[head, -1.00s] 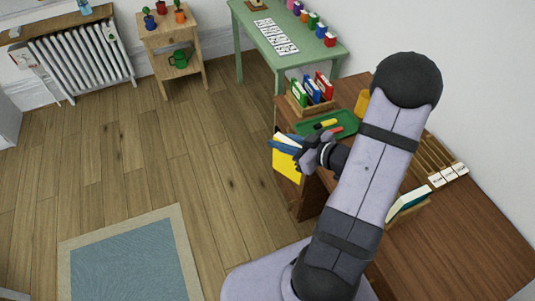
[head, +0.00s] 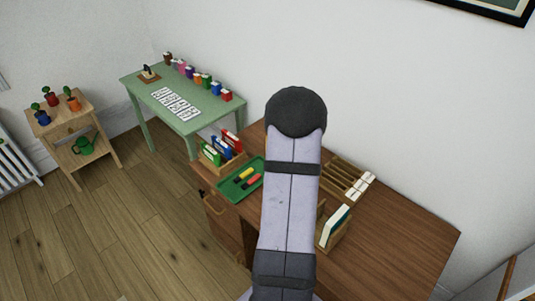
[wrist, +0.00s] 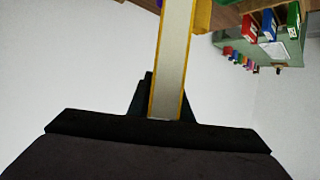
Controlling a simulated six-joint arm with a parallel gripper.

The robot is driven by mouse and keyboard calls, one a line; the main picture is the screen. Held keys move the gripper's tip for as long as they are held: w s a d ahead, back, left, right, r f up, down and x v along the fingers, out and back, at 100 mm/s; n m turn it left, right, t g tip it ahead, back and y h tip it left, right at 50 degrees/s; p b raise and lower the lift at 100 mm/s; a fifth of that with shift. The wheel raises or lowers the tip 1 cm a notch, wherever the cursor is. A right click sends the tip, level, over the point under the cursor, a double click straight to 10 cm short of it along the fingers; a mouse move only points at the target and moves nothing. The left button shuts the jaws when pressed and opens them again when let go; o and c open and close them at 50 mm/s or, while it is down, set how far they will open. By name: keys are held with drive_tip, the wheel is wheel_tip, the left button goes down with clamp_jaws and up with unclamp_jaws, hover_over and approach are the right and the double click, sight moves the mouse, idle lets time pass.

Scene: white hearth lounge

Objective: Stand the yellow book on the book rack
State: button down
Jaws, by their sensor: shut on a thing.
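The yellow book (wrist: 174,60) is in my gripper (wrist: 155,112). In the wrist view I see its pale page edge between two yellow covers, standing up from the jaws. In the head view my arm hides both the gripper and the book. A wooden book rack (head: 341,240) stands on the brown desk (head: 400,240), right of my arm. It holds a book with a teal cover and white pages (head: 336,224), and its left part is partly hidden by my arm.
Left of my arm on the desk are a green tray (head: 231,188) with markers and a wooden holder (head: 208,160) with coloured binders. A slotted wooden rack (head: 340,178) with white labels lies behind. The desk's right part is clear.

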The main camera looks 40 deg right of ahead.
drive_tip(key=s+d+m+g+h, duration=0.1)
drive_tip(key=s+m+g, duration=0.2)
drive_tip(key=s, duration=0.3)
drive_tip(key=s+d+f+m+g+h, duration=0.1)
drive_tip(key=s+d+m+g, duration=0.1)
drive_tip(key=s, duration=0.5)
drive_tip(key=shift+s+d+f+m+g, duration=0.3)
drive_tip(key=shift+m+g, duration=0.5)
drive_tip(key=shift+g, duration=0.3)
drive_tip(key=shift+w+f, duration=0.1)
drive_tip(key=shift+f, duration=0.1)
wheel_tip(320, 180, down, 14)
drive_tip(key=b, duration=1.1)
drive_tip(key=shift+b, duration=0.4)
drive_tip(key=shift+f+b, duration=0.35)
drive_tip(key=c, duration=1.5)
unclamp_jaws()
drive_tip(key=shift+c, duration=0.2)
drive_tip(key=shift+a, duration=0.15)
